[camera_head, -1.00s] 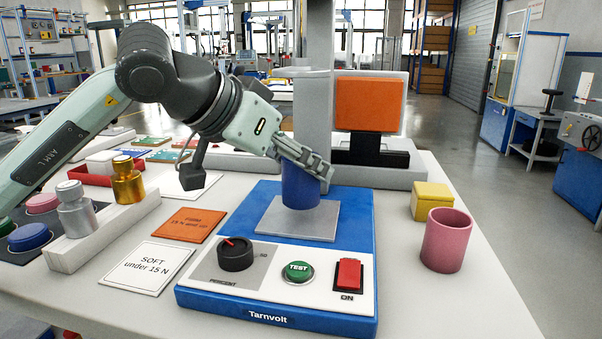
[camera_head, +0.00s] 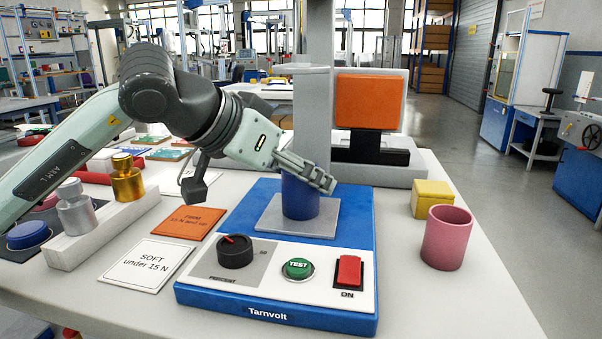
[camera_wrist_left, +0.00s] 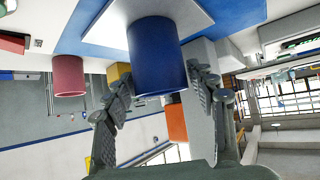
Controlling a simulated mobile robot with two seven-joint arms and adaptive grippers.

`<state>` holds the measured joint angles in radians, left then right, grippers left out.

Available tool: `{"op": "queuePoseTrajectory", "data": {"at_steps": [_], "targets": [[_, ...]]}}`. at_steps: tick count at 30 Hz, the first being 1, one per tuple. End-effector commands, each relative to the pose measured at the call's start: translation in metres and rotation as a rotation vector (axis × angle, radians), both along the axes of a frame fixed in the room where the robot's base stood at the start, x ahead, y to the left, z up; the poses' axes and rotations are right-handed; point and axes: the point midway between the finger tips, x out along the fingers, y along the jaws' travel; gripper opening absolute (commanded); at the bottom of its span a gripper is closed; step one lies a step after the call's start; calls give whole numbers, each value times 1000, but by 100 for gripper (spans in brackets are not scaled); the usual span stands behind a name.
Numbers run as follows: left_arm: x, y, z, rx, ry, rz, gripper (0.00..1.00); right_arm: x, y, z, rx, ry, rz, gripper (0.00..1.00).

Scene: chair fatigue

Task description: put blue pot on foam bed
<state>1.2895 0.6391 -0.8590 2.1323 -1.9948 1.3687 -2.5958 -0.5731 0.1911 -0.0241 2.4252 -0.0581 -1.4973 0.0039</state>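The blue pot (camera_head: 300,203) is a plain cylinder, upright over the flat grey plate (camera_head: 268,222) of the blue tester. It appears to rest on the plate, though a small gap cannot be ruled out. My left gripper (camera_head: 305,174) comes from the left and is at the pot's top. The pot's upper rim is hidden by the fingers in the head view. No surface is clearly recognisable as foam. My right gripper is out of view.
The tester's grey column (camera_head: 312,110) stands behind the pot. A dial (camera_head: 236,252), green button (camera_head: 298,268) and red switch (camera_head: 348,271) are in front. A pink cup (camera_head: 447,238) and yellow block (camera_head: 432,198) stand right.

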Motion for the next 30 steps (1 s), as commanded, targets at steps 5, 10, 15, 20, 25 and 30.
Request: {"op": "queuePoseTrajectory", "data": {"at_steps": [5,10,15,20,25,30], "targets": [[0,0,0,0,0,0,65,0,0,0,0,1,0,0],[0,0,1,0,0,0,65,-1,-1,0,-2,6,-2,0],[-2,3,7,-1,-2,2,65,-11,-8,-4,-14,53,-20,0],[-21,24,28,0,-7,4,65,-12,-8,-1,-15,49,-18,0],[-43,45,51,-1,-5,3,65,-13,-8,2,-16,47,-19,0],[-59,60,67,-1,-2,3,65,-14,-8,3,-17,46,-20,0]]}}
